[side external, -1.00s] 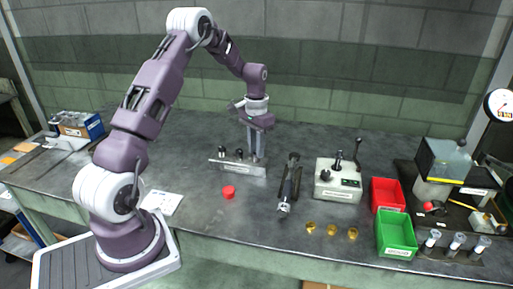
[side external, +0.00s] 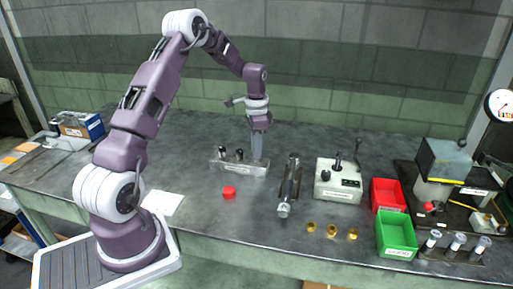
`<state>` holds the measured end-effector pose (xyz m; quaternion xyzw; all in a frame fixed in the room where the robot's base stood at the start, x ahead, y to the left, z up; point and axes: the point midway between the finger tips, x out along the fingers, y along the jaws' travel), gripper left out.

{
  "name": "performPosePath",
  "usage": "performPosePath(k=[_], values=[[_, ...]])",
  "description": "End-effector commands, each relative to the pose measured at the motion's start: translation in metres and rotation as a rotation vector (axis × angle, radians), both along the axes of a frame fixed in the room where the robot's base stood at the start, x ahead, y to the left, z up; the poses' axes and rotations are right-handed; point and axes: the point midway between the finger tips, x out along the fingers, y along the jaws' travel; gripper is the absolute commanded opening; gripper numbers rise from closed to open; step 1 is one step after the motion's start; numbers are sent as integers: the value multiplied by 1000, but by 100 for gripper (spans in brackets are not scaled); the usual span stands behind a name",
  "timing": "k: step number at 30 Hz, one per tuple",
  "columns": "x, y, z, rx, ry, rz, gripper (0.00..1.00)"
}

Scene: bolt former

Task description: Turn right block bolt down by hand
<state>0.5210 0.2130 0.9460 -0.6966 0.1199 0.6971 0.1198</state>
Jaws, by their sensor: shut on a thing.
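A low grey metal block (side external: 233,168) with a pale label stands near the middle of the bench. Two dark-topped bolts stand up from it, a left one (side external: 222,152) and a middle one (side external: 239,154). My gripper (side external: 257,157) points straight down over the block's right end. Its fingers are shut at the place of the right bolt, which they hide. How far that bolt stands out of the block cannot be seen.
A red cap (side external: 229,193) lies in front of the block. A dark cylindrical tool (side external: 290,186) lies to the right, then a control box (side external: 338,180) with levers. Several brass pieces (side external: 332,231) lie near the front edge. Red (side external: 388,195) and green (side external: 397,235) bins stand at right.

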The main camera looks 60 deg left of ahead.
Motion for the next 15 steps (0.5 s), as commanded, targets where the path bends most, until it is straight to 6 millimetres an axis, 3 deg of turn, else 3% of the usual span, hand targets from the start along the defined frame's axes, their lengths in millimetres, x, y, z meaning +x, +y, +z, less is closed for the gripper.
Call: performPosePath(k=[12,13,15], values=[[2,1,2,2,-6,-4,0],[2,1,2,2,-6,-4,27],[1,1,2,2,-5,-4,41]])
